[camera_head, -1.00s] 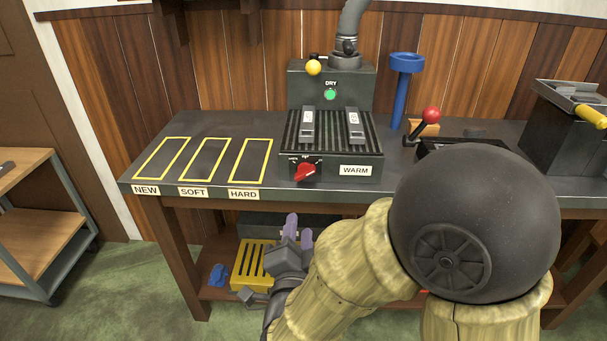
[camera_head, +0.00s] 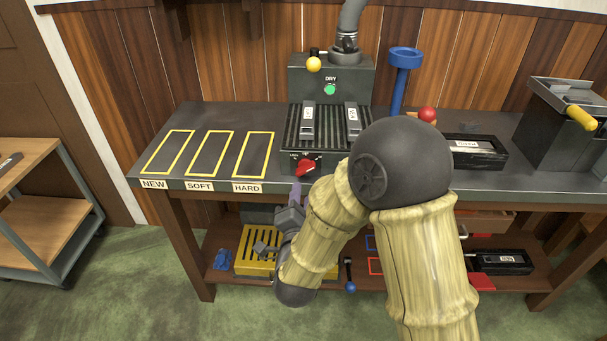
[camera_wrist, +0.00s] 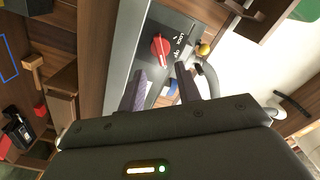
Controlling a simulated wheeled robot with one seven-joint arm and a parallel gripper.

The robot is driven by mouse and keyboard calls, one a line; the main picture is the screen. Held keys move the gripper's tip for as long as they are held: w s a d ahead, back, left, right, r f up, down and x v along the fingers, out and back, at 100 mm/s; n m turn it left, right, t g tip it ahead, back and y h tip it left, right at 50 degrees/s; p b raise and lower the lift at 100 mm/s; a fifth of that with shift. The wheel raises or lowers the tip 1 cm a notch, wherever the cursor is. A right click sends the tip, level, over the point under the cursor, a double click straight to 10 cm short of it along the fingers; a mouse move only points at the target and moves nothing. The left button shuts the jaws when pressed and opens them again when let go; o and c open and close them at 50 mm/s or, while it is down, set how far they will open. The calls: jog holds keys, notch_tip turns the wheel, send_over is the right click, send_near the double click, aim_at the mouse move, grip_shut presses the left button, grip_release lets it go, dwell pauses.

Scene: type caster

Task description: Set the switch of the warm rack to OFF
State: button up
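The warm rack (camera_head: 335,159) is a dark ribbed box on the bench, with two labelled grey pieces lying on its top. Its switch is a red knob (camera_head: 305,168) on the front face, left of centre. The knob also shows in the wrist view (camera_wrist: 160,50), with small white lettering beside it; I cannot tell for sure which mark it points to. My gripper (camera_head: 295,200) is just below the bench's front edge, beneath the knob. In the wrist view its two purple-grey fingers (camera_wrist: 160,88) are apart and empty, pointing toward the knob without visible contact.
The dark bench (camera_head: 220,120) has yellow outlined slots at left. A drying unit with a green light (camera_head: 330,90) stands behind the rack. A blue post (camera_head: 401,80) and a dark tray (camera_head: 478,152) are to the right. A yellow slotted crate (camera_head: 258,251) sits on the lower shelf.

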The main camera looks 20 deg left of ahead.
aim_at(305, 173)
jog(key=x, duration=0.8)
jog(key=shift+c, duration=0.4)
grip_shut()
